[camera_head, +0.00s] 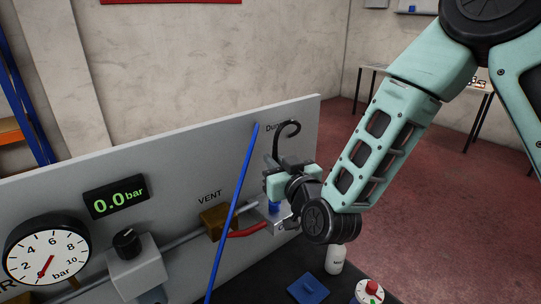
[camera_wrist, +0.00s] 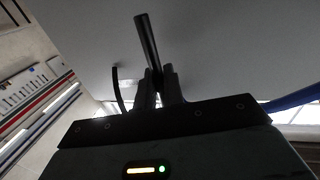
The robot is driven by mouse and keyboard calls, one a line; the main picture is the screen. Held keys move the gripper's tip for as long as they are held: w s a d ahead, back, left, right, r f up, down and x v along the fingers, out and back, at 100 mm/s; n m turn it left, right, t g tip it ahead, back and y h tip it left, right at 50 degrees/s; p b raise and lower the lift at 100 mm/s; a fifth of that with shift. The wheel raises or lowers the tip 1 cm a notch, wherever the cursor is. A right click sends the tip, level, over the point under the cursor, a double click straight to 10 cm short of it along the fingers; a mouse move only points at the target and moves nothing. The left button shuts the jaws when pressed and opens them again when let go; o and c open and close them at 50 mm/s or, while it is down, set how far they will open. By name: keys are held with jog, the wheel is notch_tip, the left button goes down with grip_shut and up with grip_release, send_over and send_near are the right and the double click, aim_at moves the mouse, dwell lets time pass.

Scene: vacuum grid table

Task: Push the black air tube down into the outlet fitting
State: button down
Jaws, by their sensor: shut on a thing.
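The black air tube (camera_head: 278,142) rises from my gripper (camera_head: 272,184) in the head view and curls over to the right at its top. In the wrist view the tube (camera_wrist: 147,38) stands between the two fingers of my gripper (camera_wrist: 157,78), which is shut on it. A fitting with a blue collar (camera_head: 275,208), which looks like the outlet fitting, sits on a grey block just below my gripper. The tube's lower end is hidden by the gripper, so I cannot tell whether it is inside the fitting.
A long blue tube (camera_head: 232,208) crosses in front of the panel (camera_head: 170,150), left of my gripper. A brass VENT part (camera_head: 214,221), regulator (camera_head: 136,262) and gauge (camera_head: 47,252) stand further left. A white bottle (camera_head: 335,259) stands at the right.

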jog(key=shift+f+b, duration=0.1)
jog(key=shift+b, duration=0.4)
notch_tip(320, 180, down, 4)
jog(key=b, duration=0.4)
dwell(0.3)
jog(key=shift+r+b, duration=0.2)
jog(key=shift+b, duration=0.7)
dwell(1.9)
jog(key=shift+f+b, duration=1.05)
jog(key=shift+b, duration=0.1)
jog(key=shift+b, duration=0.65)
dwell(2.0)
